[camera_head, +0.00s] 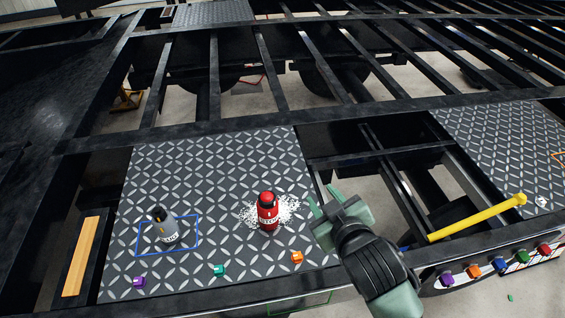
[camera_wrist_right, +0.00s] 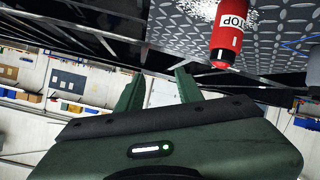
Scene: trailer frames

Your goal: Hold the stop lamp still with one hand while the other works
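My left gripper is in neither view.
Small purple (camera_head: 139,281), teal (camera_head: 218,270) and orange (camera_head: 297,257) connectors lie along the deck's front. A yellow bar (camera_head: 475,219) crosses the open frame at the right. Black beams surround the deck.

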